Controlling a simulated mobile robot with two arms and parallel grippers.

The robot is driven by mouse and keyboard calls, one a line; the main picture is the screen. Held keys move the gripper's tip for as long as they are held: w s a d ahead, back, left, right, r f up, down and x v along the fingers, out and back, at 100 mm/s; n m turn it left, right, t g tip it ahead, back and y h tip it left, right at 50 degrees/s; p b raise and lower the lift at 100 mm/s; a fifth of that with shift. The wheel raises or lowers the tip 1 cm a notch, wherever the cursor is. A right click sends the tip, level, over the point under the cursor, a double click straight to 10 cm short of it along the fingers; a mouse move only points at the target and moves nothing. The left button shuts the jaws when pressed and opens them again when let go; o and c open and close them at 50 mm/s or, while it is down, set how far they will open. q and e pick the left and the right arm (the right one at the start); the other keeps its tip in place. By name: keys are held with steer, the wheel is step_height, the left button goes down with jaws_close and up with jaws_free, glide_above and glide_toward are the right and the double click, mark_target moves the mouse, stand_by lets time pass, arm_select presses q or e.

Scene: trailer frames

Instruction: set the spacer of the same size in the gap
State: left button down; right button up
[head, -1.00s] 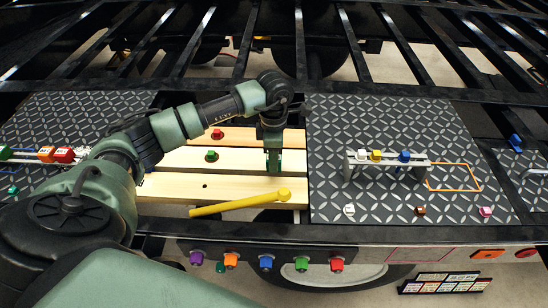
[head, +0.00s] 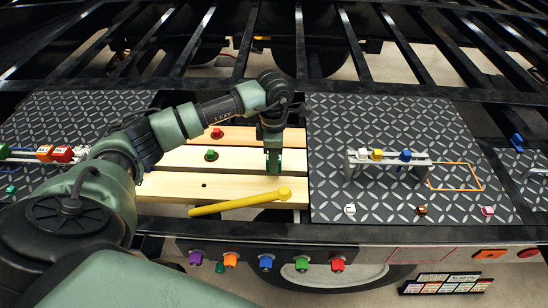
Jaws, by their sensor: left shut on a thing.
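My left gripper (head: 273,172) points down over the light wooden planks (head: 160,187), near their right end. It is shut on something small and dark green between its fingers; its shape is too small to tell. A red piece (head: 217,132) and a green piece (head: 211,155) sit on the planks left of the gripper. The front plank has a dark hole. A yellow bar (head: 235,203) lies slantwise at the front plank, its thick end just in front of the gripper. I cannot tell which opening is the gap. My right gripper is not in view.
A grey rack (head: 388,163) with white, yellow and blue pieces stands on the right metal plate (head: 340,120), beside an orange outline (head: 455,177). Small pieces lie along that plate's front. Coloured knobs line the front rail (head: 200,248). Black bars cross behind.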

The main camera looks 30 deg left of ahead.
arm_select(q)
steer(key=shift+f+b, duration=1.35)
steer(key=shift+f, duration=0.3)
steer(key=c, duration=0.9)
jaws_free()
steer(key=shift+o, duration=0.2)
steer(key=shift+r, duration=0.1)
step_height(320, 180, up, 8)
steer(key=shift+f+b, duration=0.15)
steer(key=shift+b, duration=0.8)
